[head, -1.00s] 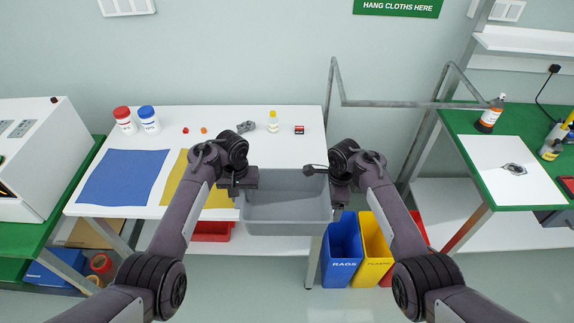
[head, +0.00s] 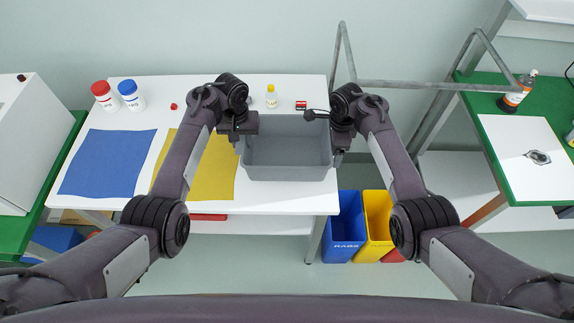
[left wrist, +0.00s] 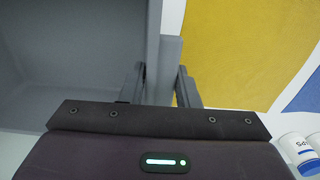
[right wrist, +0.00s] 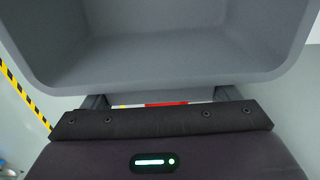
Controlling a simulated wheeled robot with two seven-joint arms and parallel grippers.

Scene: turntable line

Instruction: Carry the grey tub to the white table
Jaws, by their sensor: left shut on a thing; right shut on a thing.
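The grey tub (head: 288,172) is upright and empty in the head view, over the right part of the white table (head: 285,200). I cannot tell whether its base touches the tabletop. My left gripper (head: 241,138) is shut on the tub's left wall; in the left wrist view that wall of the tub (left wrist: 164,65) stands between the fingers (left wrist: 161,87). My right gripper (head: 334,135) is shut on the tub's right side. The tub (right wrist: 170,70) fills the upper part of the right wrist view, hiding what the fingers (right wrist: 161,98) grip.
A yellow cloth (head: 217,185) lies just left of the tub, and a blue cloth (head: 107,163) farther left. Bins (head: 345,225) stand below right. A metal rail (head: 420,87) is at right.

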